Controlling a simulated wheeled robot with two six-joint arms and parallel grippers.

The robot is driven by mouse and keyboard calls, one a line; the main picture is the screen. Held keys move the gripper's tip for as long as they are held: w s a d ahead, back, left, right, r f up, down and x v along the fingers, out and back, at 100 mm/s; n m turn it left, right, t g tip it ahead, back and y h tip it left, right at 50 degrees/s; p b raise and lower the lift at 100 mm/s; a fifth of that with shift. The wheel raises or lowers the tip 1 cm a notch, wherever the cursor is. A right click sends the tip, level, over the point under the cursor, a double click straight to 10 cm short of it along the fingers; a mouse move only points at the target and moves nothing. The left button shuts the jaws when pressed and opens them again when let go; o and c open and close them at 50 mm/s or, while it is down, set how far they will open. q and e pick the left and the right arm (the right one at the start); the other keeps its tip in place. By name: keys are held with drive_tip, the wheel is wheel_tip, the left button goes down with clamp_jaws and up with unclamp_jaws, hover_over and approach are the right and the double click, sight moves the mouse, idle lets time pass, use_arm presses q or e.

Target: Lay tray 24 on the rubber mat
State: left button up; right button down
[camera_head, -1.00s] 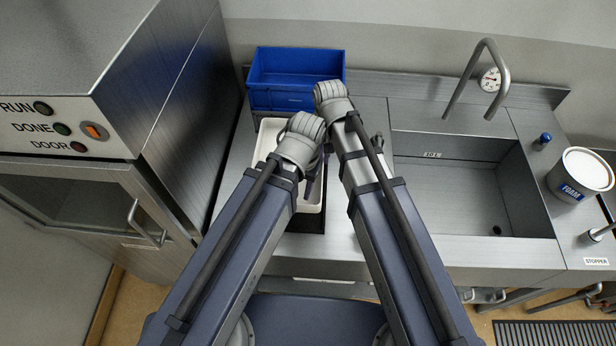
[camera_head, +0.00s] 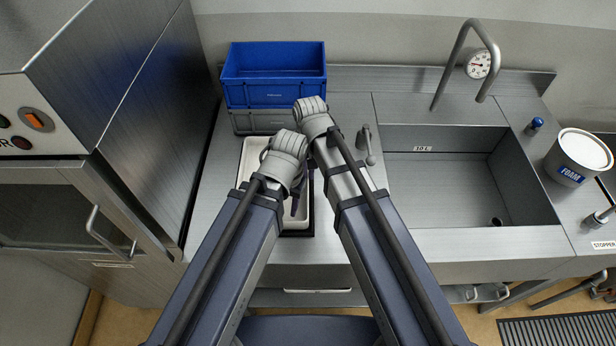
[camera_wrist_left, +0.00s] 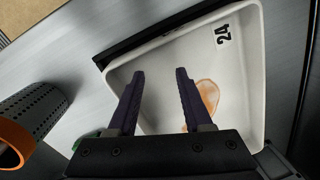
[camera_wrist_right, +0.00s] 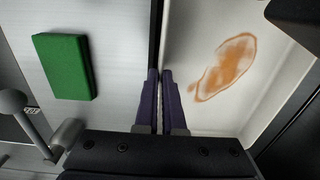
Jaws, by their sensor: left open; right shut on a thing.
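Tray 24 (camera_head: 247,165) is a white, shallow tray over the black rubber mat (camera_head: 298,235). A thin strip of mat shows at its front edge; I cannot tell whether it touches the mat. In the left wrist view, the tray (camera_wrist_left: 160,50) bears a black "24" and a brown stain, and the mat (camera_wrist_left: 130,42) shows along one side. My left gripper (camera_wrist_left: 160,73) is open over the tray. My right gripper (camera_wrist_right: 160,75) is shut on the rim of the tray (camera_wrist_right: 200,35) at its right side. My arms hide part of the tray in the head view.
A blue crate (camera_head: 275,80) on a grey one (camera_head: 255,122) stands behind the tray. The dryer hood (camera_head: 110,130) is at left, the sink (camera_head: 450,180) at right. A green block (camera_wrist_right: 63,65) and an orange-rimmed perforated cylinder (camera_wrist_left: 35,115) are near the tray.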

use_arm(q)
drive_tip(key=shift+f, duration=0.1)
drive_tip(key=shift+f, duration=0.1)
use_arm(e)
drive_tip(key=shift+f, duration=0.15)
use_arm(q)
drive_tip(key=shift+f, duration=0.1)
use_arm(e)
drive_tip(key=c, duration=1.5)
unclamp_jaws()
drive_tip(key=shift+f, duration=0.1)
drive_tip(key=o, duration=0.5)
use_arm(q)
wheel_tip(320, 180, up, 12)
drive_tip(key=p, duration=1.2)
drive_tip(key=shift+r, duration=0.2)
use_arm(e)
wheel_tip(320, 180, up, 12)
drive_tip(key=shift+d+r, duration=0.1)
drive_tip(key=shift+r, duration=0.1)
